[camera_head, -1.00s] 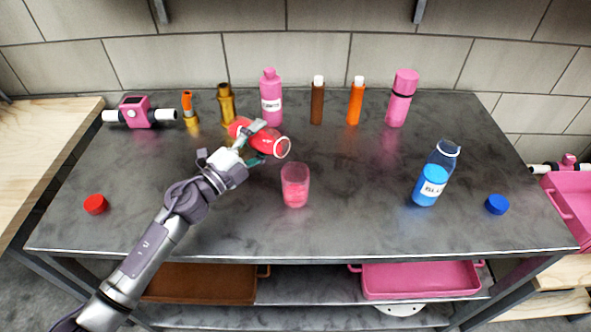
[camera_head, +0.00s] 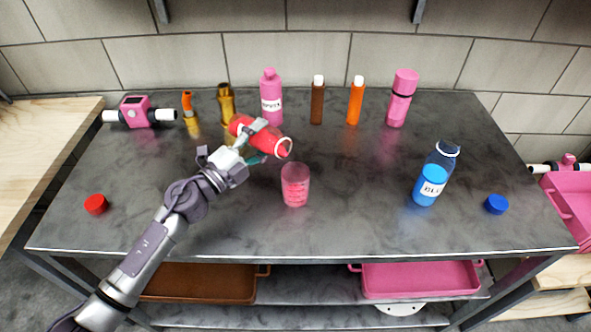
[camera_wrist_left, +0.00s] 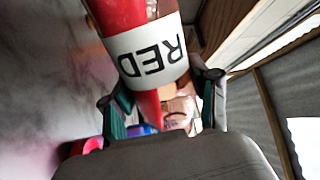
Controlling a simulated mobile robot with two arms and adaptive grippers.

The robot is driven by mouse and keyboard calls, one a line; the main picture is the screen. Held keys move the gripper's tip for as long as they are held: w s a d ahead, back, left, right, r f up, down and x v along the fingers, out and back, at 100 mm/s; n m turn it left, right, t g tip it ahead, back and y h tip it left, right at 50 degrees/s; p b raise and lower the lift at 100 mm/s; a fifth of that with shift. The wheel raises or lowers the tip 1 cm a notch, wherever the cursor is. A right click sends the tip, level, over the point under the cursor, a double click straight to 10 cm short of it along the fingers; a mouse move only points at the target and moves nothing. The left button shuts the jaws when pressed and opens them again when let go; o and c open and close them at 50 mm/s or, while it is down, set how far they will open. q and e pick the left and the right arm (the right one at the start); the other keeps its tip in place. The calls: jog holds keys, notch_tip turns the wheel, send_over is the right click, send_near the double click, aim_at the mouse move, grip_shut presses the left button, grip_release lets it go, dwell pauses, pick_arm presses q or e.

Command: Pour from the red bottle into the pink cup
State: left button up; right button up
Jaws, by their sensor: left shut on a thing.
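The red bottle (camera_head: 270,141) is held tilted above the table, its open mouth pointing right and slightly down. My left gripper (camera_head: 256,140) is shut on it around the middle. In the left wrist view, the bottle's white RED label (camera_wrist_left: 148,56) shows between the fingers. The pink cup (camera_head: 295,186) stands upright on the table, below and just right of the bottle's mouth. It is see-through, with pinkish-red contents in its lower part. No stream shows between mouth and cup. My right gripper is not in view.
A red cap (camera_head: 95,204) lies at the left. A blue bottle (camera_head: 431,180) and blue cap (camera_head: 497,204) are at the right. A pink bottle (camera_head: 271,98), brown bottle (camera_head: 317,104), orange bottle (camera_head: 355,104) and pink flask (camera_head: 401,100) line the back. The front middle is clear.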

pick_arm(q)
jog(key=shift+r+m, duration=0.35)
jog(key=shift+m, duration=0.05)
dwell(0.6)
